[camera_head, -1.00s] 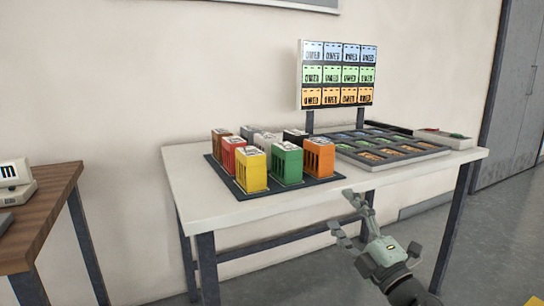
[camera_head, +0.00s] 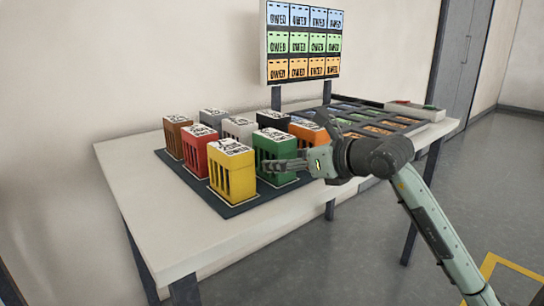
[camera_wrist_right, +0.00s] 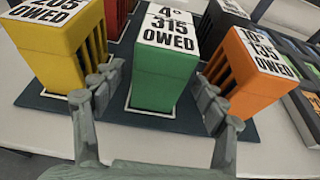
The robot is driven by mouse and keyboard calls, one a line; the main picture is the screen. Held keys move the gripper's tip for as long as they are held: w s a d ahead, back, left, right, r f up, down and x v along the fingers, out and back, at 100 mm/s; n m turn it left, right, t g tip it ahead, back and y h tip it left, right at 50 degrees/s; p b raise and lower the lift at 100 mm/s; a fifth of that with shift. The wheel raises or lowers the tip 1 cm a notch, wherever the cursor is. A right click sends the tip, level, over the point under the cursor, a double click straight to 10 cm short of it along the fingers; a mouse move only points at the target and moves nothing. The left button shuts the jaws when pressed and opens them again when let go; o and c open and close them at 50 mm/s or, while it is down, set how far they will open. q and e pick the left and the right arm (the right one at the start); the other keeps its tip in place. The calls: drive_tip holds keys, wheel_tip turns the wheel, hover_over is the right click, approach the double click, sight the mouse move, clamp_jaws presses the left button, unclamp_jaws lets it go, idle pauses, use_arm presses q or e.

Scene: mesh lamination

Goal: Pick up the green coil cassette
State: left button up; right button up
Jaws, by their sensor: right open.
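The green coil cassette (camera_head: 272,149) stands upright on a dark mat on the table, in the front row between the yellow and orange ones. Its white top label reads 315 OWED in the right wrist view (camera_wrist_right: 163,85). My right gripper (camera_head: 283,165) is open and low at the cassette's near side, covering part of it in the head view. In the wrist view the fingers (camera_wrist_right: 158,88) lie left and right of the green cassette, with nothing gripped. Whether they touch it I cannot tell. My left gripper is not in view.
The yellow cassette (camera_head: 233,178) and orange cassette (camera_head: 308,132) stand close on either side. Several other cassettes stand on the mat (camera_head: 238,210). A compartment tray (camera_head: 395,122) lies to the right, below a colored sign board (camera_head: 303,42). The table's front left (camera_head: 165,235) is bare.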

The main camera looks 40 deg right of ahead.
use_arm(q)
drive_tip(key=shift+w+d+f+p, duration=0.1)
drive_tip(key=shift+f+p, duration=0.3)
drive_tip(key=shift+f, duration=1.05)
use_arm(e)
drive_tip(key=shift+x, duration=2.4)
drive_tip(key=shift+a, duration=0.1)
drive_tip(key=shift+c, duration=0.2)
clamp_jaws()
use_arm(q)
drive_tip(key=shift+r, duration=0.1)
use_arm(e)
drive_tip(key=shift+r, duration=0.1)
